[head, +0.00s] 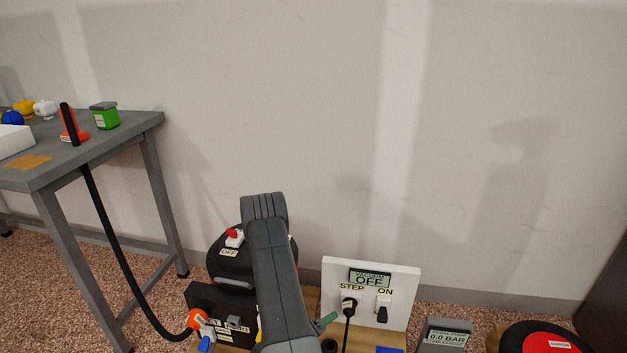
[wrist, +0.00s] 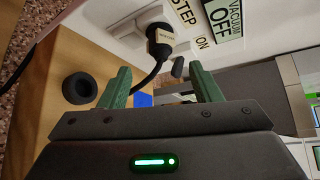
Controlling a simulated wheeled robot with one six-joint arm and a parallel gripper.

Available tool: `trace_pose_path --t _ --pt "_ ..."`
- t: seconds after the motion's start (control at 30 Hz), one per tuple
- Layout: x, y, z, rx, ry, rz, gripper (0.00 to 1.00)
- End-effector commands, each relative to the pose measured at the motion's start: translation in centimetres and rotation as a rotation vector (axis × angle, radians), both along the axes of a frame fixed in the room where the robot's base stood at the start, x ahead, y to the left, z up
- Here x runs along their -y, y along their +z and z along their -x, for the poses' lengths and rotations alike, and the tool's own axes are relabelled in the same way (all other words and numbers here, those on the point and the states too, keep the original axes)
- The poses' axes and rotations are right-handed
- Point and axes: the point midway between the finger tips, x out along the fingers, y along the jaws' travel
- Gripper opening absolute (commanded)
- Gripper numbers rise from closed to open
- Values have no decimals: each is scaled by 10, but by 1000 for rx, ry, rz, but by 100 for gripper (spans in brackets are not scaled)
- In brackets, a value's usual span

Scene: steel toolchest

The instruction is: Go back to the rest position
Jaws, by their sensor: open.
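My gripper (wrist: 161,82) is open and empty in the wrist view, its two green fingers spread apart. In the head view, one green fingertip (head: 325,323) shows beside my dark arm, low in the middle, and the rest is hidden. A white panel (head: 398,281) with a "VACUUM OFF" display stands just beyond my gripper. A black plug with a cord (head: 349,305) sits at its "STEP" label, and a black switch (head: 382,313) is under "ON". The plug (wrist: 160,42) also shows beyond the fingers in the wrist view.
A black round machine (head: 225,262) with a red switch marked "OFF" stands left of my arm. A grey gauge (head: 444,336) reading 0.0 BAR and a black-and-red round thing (head: 545,340) are at right. A grey table (head: 140,122) stands left; a black hose (head: 113,235) hangs from it.

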Motion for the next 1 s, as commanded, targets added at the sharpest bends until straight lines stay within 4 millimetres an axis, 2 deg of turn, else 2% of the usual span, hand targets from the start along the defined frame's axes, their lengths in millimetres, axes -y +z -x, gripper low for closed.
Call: trace_pose_path --t 0.6,0.8,1.0 --pt "58 -23 -57 3 -3 0 58" --pt "67 -26 -67 1 -1 0 58" --pt "69 -26 -69 0 1 1 58"
